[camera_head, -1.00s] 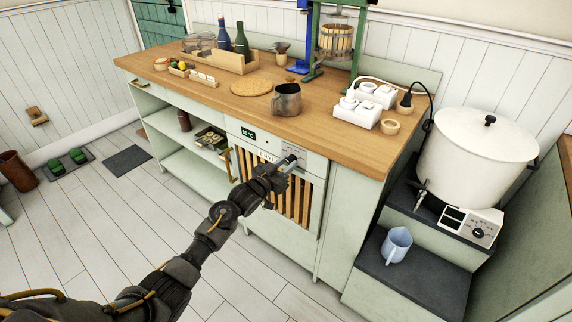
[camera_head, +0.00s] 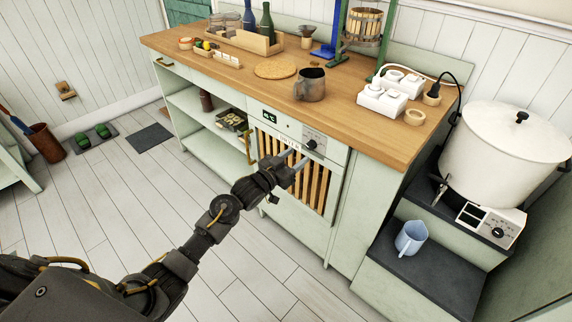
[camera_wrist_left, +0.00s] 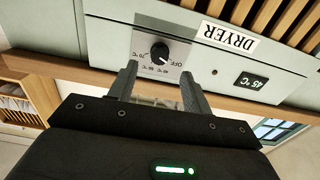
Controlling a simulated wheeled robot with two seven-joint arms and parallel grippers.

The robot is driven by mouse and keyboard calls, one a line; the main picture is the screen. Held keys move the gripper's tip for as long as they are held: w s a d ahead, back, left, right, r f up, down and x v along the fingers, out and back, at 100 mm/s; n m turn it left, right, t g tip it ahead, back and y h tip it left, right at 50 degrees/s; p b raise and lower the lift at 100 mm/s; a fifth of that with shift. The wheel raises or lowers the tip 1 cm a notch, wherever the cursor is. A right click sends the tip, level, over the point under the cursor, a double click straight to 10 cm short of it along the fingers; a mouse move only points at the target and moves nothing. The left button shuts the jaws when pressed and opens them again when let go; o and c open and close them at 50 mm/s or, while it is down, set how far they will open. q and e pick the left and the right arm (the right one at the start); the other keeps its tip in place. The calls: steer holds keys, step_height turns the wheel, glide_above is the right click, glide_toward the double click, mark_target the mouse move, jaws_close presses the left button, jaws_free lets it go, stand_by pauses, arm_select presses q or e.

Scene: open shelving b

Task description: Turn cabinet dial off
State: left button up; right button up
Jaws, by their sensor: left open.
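The cabinet dial (camera_wrist_left: 160,52) is a round black knob on a grey plate with printed temperature marks and "OFF", beside the "DRYER" label (camera_wrist_left: 229,36). The wrist view shows it upside down. In the head view the dial (camera_head: 311,145) is on the cabinet front, just below the wooden top. My left gripper (camera_wrist_left: 157,80) is open and empty. Its two fingers point at the dial from a short distance, one on each side of it. In the head view the left gripper (camera_head: 302,163) is close in front of the dial panel. My right gripper is not in view.
A small display (camera_wrist_left: 252,81) reads 45 °C. Wooden slats (camera_head: 290,185) sit below the panel. On the countertop (camera_head: 240,85) are a metal mug (camera_head: 310,84) and white sockets (camera_head: 382,98). A white pot (camera_head: 505,145) stands at right.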

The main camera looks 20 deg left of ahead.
arm_select(q)
steer(key=shift+v, duration=2.65)
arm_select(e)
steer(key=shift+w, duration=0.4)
arm_select(q)
steer(key=shift+r, duration=0.1)
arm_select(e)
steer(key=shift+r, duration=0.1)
